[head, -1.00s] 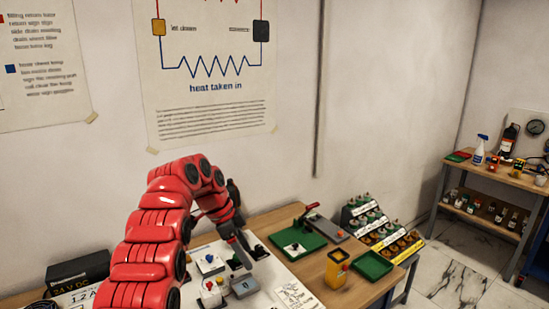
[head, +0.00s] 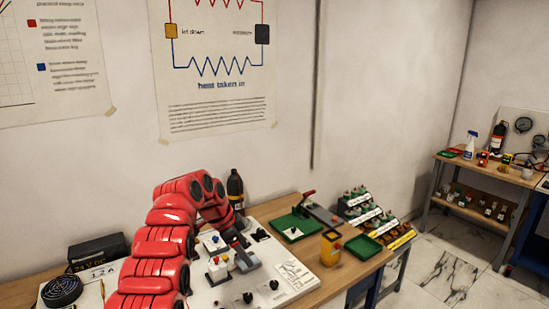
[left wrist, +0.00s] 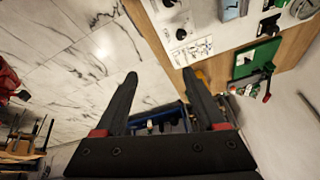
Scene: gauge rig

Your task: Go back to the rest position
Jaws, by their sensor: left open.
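My left arm comes in from the lower left in the head view, red and segmented. Its left gripper (head: 240,250) is over the white board (head: 290,270) on the workbench, close to a small grey block (head: 247,262). In the left wrist view the two dark fingers (left wrist: 160,88) stand apart with nothing between them. Past them show the marble floor and the bench edge. My right gripper is in neither view.
A dark bottle (head: 235,186) stands behind my arm. A stepped rack (head: 385,228) is at the bench's right end. Open floor (head: 440,285) lies beyond.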

